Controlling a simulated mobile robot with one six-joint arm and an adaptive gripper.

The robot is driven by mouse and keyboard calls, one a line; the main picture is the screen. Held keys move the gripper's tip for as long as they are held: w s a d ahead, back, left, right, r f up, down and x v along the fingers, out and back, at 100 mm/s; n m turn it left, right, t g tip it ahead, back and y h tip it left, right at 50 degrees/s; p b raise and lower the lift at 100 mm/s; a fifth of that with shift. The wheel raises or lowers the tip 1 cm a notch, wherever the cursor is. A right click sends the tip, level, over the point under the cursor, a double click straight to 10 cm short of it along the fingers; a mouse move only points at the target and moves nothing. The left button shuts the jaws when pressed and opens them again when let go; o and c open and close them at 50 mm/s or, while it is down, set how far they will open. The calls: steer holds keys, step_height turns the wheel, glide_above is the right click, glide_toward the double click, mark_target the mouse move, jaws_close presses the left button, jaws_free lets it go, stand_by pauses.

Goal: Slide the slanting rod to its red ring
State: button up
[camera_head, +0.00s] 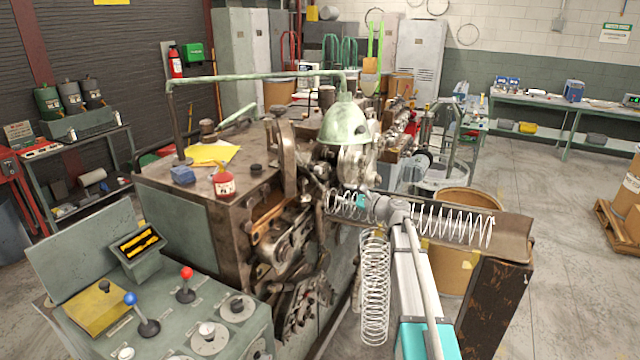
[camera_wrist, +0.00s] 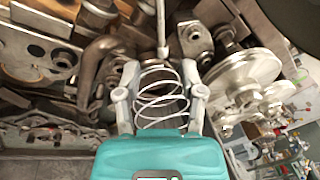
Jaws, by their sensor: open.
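My gripper (camera_wrist: 158,72) is open in the wrist view, its two grey fingers apart above the teal palm. White spring coils (camera_wrist: 160,100) show between the fingers; I cannot tell whether they touch. A thin pale rod (camera_wrist: 162,38) shows just beyond the fingertips, almost upright in this view. I cannot tell for sure that it is the slanting rod. I make out no red ring on it in either view. In the head view my gripper's teal part (camera_head: 363,201) is at the machine's coiling side, and my arm hides part of that area.
The coiler (camera_head: 190,225) has a green bell-shaped cover (camera_head: 344,123) above its working parts. A long spring (camera_head: 455,225) lies along a trough to the right, and another spring (camera_head: 375,290) hangs beside my arm. The control panel (camera_head: 170,340) carries red and blue knobs.

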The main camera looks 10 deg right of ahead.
mark_target(318, 183)
steer(key=x, duration=1.2)
steer(key=shift+c, duration=0.2)
jaws_close()
steer(key=shift+a, duration=0.1)
